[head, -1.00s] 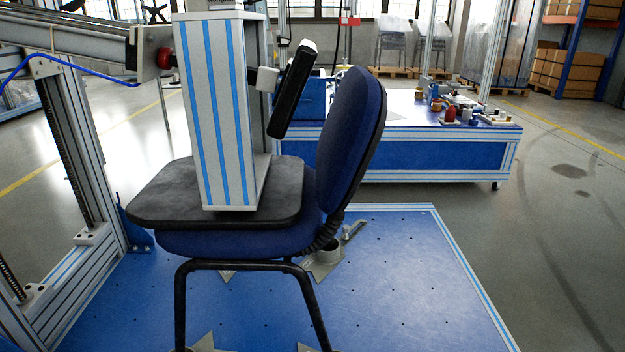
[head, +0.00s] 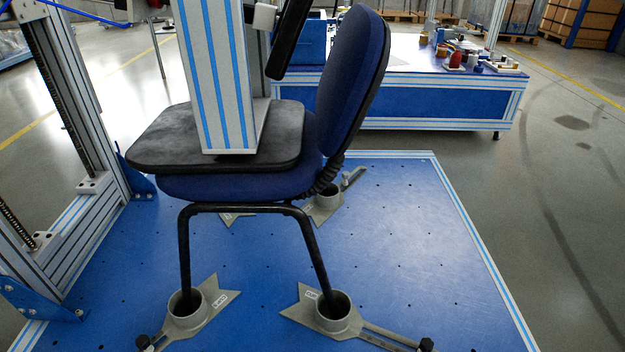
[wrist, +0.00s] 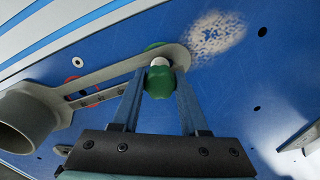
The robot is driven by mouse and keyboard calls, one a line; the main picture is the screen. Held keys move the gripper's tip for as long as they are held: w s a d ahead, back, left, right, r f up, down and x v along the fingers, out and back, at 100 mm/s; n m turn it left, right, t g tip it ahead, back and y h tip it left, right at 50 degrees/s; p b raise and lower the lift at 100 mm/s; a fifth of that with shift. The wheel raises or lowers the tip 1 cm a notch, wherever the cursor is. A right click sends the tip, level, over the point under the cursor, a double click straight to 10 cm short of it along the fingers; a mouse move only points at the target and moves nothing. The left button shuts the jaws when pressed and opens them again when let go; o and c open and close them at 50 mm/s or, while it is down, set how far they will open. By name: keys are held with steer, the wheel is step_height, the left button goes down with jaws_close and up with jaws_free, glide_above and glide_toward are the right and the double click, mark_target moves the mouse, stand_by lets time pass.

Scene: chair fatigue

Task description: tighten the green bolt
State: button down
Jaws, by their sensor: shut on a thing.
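In the wrist view, the green bolt (wrist: 159,83) has a round green head with a white tip. It sits at the end of a grey slotted arm of a foot clamp (wrist: 125,70) on the blue plate. A green edge also shows behind the clamp arm. My gripper (wrist: 159,76) is shut on the green head, with one finger on each side. The clamp's round grey cup (wrist: 28,120) is at the left. Neither my gripper nor the green bolt shows in the head view.
In the head view, a blue chair (head: 240,187) stands with its legs in grey cups (head: 187,305) on the blue plate (head: 400,235). A striped column (head: 220,80) rests on its seat.

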steer(key=m, duration=0.4)
steer(key=shift+c, duration=2.2)
jaws_free()
